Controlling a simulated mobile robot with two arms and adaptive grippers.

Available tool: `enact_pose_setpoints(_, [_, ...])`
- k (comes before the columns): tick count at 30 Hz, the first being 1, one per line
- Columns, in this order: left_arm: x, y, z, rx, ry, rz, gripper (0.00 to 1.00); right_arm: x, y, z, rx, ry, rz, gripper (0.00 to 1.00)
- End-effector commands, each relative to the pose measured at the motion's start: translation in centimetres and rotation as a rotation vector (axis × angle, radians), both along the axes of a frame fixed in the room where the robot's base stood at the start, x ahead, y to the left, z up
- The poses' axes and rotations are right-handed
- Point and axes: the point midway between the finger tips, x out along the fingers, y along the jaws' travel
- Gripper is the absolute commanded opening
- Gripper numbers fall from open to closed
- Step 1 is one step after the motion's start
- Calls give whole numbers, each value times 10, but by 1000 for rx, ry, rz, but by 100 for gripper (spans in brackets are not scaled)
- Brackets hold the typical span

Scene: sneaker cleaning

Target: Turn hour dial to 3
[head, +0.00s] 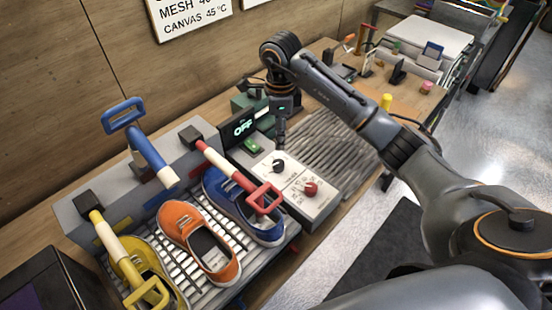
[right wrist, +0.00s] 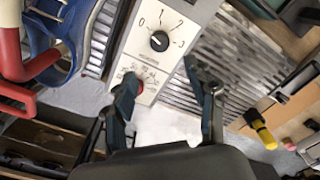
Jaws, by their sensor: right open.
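The control box (head: 322,207) has a black hour dial (head: 278,166) and a red dial (head: 310,188) on its light top panel. In the right wrist view the hour dial (right wrist: 159,41) sits below an arc marked 0, 1, 2, 3; its pointer is too small to read surely. The red dial (right wrist: 139,86) is partly hidden by a finger there. My right gripper (head: 281,138) points down above and behind the hour dial, apart from it. In the right wrist view my right gripper (right wrist: 163,84) is open, with nothing between its fingers. My left gripper is not in view.
A display reading OFF (head: 243,127) stands behind the box. Blue (head: 245,206), orange (head: 200,243) and yellow (head: 142,272) sneakers sit on a rack at left, under coloured handles. A ribbed grey mat (head: 335,155) lies right of the box.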

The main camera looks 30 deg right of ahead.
Motion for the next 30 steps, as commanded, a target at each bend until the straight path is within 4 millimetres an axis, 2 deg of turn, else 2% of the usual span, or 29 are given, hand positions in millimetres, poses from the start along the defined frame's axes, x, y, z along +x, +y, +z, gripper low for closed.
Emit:
enact_pose_setpoints(3, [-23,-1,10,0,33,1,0,-2,1,-24,3,9,-1,56])
enact_pose_setpoints(7, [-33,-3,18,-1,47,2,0,-2,1,-52,4,8,0,56])
enact_pose_setpoints(11, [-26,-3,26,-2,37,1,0,-1,1,-78,4,6,-1,56])
enact_pose_setpoints(15, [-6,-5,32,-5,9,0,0,-1,2,-99,5,4,0,56])
enact_pose_setpoints(19, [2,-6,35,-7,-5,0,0,0,2,-110,5,1,1,56])
enact_pose_setpoints(29, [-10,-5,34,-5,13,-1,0,0,1,-115,4,-1,1,56])
enact_pose_setpoints(30, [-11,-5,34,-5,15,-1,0,0,1,-115,4,-1,1,52])
